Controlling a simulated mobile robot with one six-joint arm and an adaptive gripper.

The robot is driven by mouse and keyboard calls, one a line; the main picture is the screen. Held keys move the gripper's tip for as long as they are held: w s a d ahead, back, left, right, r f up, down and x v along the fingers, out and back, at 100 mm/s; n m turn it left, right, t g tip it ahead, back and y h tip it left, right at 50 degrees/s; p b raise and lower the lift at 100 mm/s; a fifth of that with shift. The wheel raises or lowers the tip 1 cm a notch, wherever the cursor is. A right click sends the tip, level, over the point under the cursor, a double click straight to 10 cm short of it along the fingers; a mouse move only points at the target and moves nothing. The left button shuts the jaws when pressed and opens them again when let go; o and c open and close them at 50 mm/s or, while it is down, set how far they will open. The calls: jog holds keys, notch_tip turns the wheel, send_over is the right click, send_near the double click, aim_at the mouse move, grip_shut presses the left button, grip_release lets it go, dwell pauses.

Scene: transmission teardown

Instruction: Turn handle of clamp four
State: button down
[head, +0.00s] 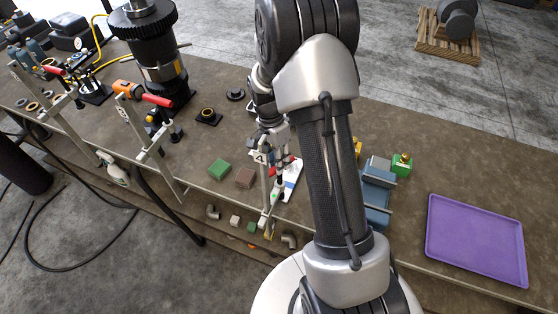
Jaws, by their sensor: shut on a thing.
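Clamp four (266,190) stands at the front edge of the bench, just left of my arm, with a small tag marked 4 on its upright bar. Part of its red handle (284,163) shows beside the bar; the rest is hidden by my gripper. My gripper (280,150) is at the top of the clamp, at the handle, and is shut on it. The fingers are small and partly covered by my wrist, so the exact grip is hard to make out.
Two more clamps with red handles (158,100) (54,71) stand along the front edge at left. A gear assembly (160,55) stands behind them. A blue vise (377,190) and purple tray (475,240) are right.

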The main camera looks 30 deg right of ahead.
jog(key=n+b, duration=0.1)
jog(key=n, duration=0.2)
jog(key=shift+n+h, duration=0.3)
jog(key=shift+n, duration=0.1)
jog(key=shift+a, duration=0.1)
jog(key=c, duration=1.5)
grip_release()
jog(key=v, duration=1.2)
jog(key=shift+s, duration=0.1)
